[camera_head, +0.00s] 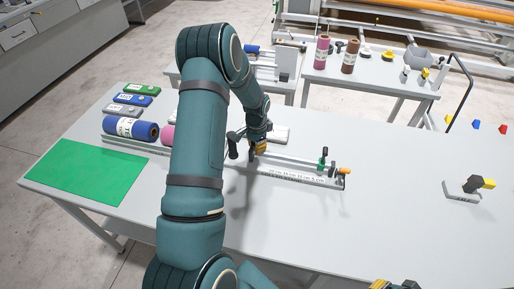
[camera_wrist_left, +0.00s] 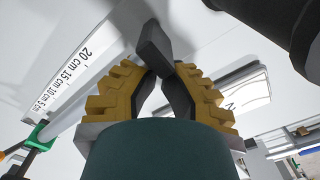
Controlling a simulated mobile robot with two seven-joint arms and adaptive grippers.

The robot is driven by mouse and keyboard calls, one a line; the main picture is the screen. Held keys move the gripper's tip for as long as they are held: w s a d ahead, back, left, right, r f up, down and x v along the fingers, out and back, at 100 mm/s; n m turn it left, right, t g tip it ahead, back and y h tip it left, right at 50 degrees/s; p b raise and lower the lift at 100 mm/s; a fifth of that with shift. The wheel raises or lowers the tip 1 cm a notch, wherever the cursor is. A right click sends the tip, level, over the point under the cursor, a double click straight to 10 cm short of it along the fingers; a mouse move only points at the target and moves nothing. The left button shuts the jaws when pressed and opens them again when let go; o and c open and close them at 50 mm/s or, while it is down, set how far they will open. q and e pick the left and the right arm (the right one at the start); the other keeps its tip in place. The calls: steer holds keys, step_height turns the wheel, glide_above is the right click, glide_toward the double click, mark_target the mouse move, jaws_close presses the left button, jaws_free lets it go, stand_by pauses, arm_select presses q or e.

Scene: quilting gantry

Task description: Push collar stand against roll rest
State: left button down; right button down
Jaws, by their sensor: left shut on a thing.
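My left gripper (camera_head: 259,147) is over the middle of the table, beside a long grey base with a pale rod. In the left wrist view its yellow fingers with black pads (camera_wrist_left: 160,88) are closed on a dark block (camera_wrist_left: 155,45). I cannot tell for sure whether this block belongs to the collar stand. Rolls lie along a low grey rail (camera_head: 118,143), apparently the roll rest, partly hidden by my left arm. A yellow part of my right gripper (camera_head: 394,285) shows at the bottom edge; its jaw state is unclear.
A scale strip (camera_head: 296,175) runs along the base, with a green clamp (camera_head: 322,163) near its right end. A green mat (camera_head: 88,171) lies at left. A small block with a black and yellow top (camera_head: 466,188) stands at right. The table between is clear.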

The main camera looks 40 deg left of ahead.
arm_select(q)
step_height(320, 180, up, 10)
steer(key=n, duration=1.1)
glide_above(259, 164)
steer(key=w+d, duration=0.1)
steer(key=d+f+n, duration=0.1)
steer(key=f+n, duration=0.2)
steer(key=s+d+f+n, duration=0.1)
steer(key=f+n, duration=0.2)
steer(key=f, duration=0.1)
steer(key=d+f+n, duration=0.1)
steer(key=f+n, duration=0.2)
steer(key=f, duration=0.1)
steer(key=shift+s, duration=0.3)
steer(key=shift+w+a, duration=0.2)
steer(key=shift+a, duration=1.8)
steer(key=shift+w, duration=0.1)
